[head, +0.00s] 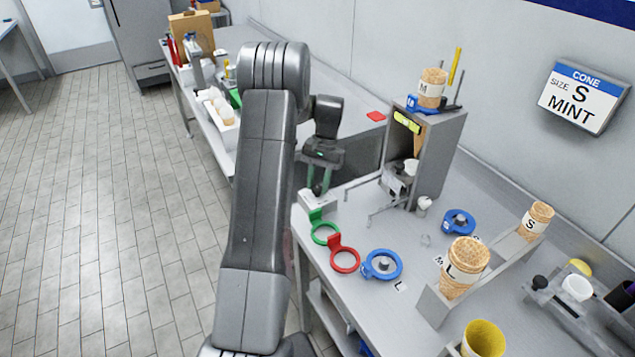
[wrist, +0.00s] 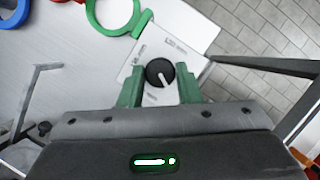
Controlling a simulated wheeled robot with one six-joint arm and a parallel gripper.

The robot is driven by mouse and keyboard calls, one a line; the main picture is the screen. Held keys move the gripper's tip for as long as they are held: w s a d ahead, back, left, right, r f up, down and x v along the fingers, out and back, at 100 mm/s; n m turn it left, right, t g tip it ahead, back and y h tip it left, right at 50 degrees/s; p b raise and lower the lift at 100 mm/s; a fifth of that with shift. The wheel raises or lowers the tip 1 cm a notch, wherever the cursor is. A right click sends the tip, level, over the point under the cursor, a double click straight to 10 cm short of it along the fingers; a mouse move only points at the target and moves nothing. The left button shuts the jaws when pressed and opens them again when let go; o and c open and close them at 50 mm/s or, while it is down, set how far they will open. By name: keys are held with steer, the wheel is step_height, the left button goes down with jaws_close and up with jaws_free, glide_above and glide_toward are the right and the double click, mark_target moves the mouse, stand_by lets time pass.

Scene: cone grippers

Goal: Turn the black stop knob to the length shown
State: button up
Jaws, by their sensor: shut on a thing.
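The black stop knob (wrist: 160,72) sits on a white plate (wrist: 187,33) with printed length marks. One mark at the upper right seems to read 120 mm; the others are too small to read surely. The knob's white pointer line points down and slightly right in the wrist view, between my fingers. My gripper (wrist: 160,88) is shut on the knob, one green finger on each side. In the head view my gripper (head: 319,180) points down at the table's left corner, over the white plate (head: 312,200). A wall sign (head: 583,97) reads CONE SIZE S MINT.
Green (head: 324,233), red (head: 344,260) and blue (head: 382,265) rings lie close by on the table. A grey cabinet (head: 440,150) with thin rods stands to the right. Cones marked L (head: 463,268) and S (head: 536,221) stand in a rack.

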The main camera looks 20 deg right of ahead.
steer(key=m+t, duration=0.1)
steer(key=m, duration=0.1)
steer(key=m+t, duration=0.1)
steer(key=m, duration=0.2)
steer(key=shift+s+d+r+m+y, duration=0.1)
steer(key=shift+s+d+m+y, duration=0.1)
steer(key=shift+m+y, duration=0.15)
steer(key=m+t, duration=0.1)
steer(key=m, duration=0.2)
steer(key=m+t, duration=0.1)
steer(key=m, duration=0.2)
steer(key=shift+s+a, duration=0.1)
steer(key=shift+s, duration=0.1)
steer(key=shift+m, duration=0.25)
steer(key=o, duration=1)
steer(key=shift+c, duration=0.2)
steer(key=b+v, duration=0.2)
steer(key=v, duration=1.1)
steer(key=shift+s+d+r, duration=0.25)
steer(key=shift+s+r, duration=0.05)
steer(key=shift+f, duration=0.15)
